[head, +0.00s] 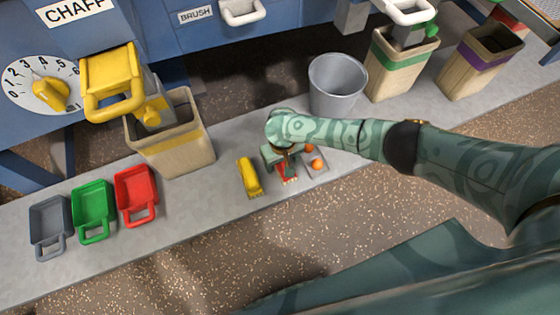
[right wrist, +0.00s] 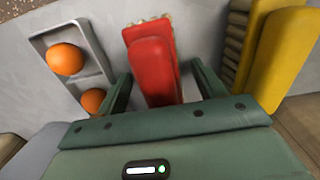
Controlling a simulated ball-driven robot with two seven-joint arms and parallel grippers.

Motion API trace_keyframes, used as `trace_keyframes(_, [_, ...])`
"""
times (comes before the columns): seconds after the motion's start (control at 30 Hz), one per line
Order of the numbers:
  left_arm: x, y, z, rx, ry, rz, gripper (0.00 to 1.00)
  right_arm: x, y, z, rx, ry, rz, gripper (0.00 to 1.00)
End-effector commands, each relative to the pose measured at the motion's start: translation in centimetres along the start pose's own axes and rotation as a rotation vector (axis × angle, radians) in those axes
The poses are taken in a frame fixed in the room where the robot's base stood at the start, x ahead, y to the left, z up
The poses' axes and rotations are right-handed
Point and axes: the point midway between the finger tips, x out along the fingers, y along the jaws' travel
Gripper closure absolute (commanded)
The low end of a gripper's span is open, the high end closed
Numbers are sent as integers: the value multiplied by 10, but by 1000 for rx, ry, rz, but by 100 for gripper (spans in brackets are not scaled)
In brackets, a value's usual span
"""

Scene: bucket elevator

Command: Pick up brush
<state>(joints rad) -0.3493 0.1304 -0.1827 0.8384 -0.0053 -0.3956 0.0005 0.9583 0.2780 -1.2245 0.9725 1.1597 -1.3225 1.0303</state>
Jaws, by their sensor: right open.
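A red brush (right wrist: 152,62) with pale bristles along its edge lies on the grey ledge. In the head view the red brush (head: 286,177) is partly hidden under my right gripper (head: 280,162). In the right wrist view my right gripper (right wrist: 160,92) is open, with one finger on each side of the red brush, and gaps show between. A yellow brush (head: 249,178) lies just left of it; it also shows at the right of the wrist view (right wrist: 280,55). My left gripper is not in view.
A grey tray (head: 312,167) with orange balls (head: 317,165) lies close right of the gripper. Grey, green and red scoops (head: 136,195) lie at left. A grey bucket (head: 337,86) and bins (head: 175,140) stand behind. A drawer front is labelled BRUSH (head: 195,15).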

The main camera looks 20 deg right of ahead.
Motion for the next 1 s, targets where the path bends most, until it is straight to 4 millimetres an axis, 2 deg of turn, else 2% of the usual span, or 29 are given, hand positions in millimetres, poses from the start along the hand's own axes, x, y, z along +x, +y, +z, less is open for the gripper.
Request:
trace_keyframes(0.2, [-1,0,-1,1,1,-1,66,-2,0,-1,0,3,-1,31])
trace_keyframes(0.3, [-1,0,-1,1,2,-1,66,-2,0,-1,0,3,-1,59])
trace_keyframes(0.4, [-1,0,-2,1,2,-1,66,-2,0,-1,0,3,-1,82])
trace_keyframes(0.77, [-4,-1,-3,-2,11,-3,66,-8,-1,-1,0,4,-1,82])
trace_keyframes(0.87, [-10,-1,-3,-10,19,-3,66,-20,-1,-2,0,8,-1,82])
trace_keyframes(0.97, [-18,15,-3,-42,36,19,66,-44,-1,-2,0,11,-2,82])
trace_keyframes(1.0, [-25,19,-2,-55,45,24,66,-53,6,2,2,11,1,82])
